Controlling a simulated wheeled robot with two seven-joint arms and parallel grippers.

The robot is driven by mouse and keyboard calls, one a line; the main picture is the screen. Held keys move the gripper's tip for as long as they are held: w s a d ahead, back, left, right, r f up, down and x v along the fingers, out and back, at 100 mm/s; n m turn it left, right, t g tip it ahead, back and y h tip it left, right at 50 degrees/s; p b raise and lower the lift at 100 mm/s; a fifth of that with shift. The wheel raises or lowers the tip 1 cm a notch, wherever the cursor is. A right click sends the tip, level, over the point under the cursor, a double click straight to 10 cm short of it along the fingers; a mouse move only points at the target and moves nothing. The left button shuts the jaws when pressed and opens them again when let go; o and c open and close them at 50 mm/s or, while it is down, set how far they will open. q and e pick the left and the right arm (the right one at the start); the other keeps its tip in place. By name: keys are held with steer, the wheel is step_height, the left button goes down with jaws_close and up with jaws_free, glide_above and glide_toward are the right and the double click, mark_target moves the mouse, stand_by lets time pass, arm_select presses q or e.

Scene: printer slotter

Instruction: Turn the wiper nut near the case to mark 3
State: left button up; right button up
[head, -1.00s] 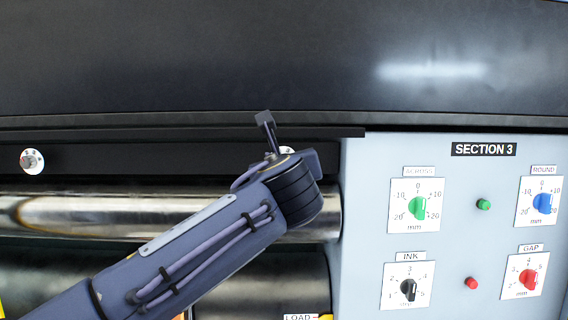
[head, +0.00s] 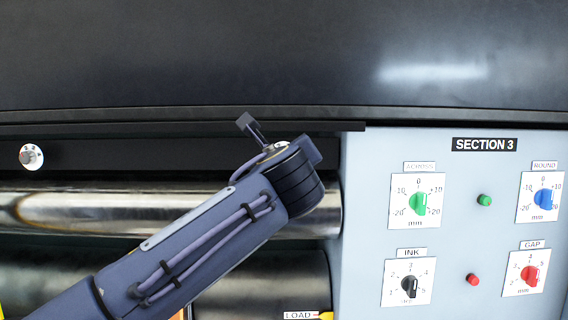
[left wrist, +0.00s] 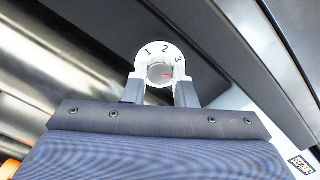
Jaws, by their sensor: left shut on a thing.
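The wiper nut near the case (left wrist: 159,72) shows in the left wrist view, in front of a white round plate (left wrist: 148,53) marked 1, 2 and 3. A red mark on the nut is on its right side, just below the numeral 3; I cannot tell if it lines up exactly. My left gripper (left wrist: 160,89) is shut on this nut, with one finger on each side. In the head view my left wrist hides the nut and its plate. My right gripper is not in view.
Another wiper nut (head: 31,157) is on the dark rail at the far left. The grey case (head: 360,225) with SECTION 3 knobs and buttons stands right of my left arm. A shiny roller (head: 100,208) runs below the rail, and a dark cover (head: 200,60) overhangs above.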

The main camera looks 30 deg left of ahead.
arm_select(q)
steer(key=n+b, duration=0.1)
steer(key=n, duration=0.4)
steer(key=shift+n+b, duration=0.4)
stand_by(0.4)
steer(key=o, duration=1)
steer(key=b+v, duration=0.2)
steer(key=v, duration=0.6)
steer(key=shift+w, duration=0.1)
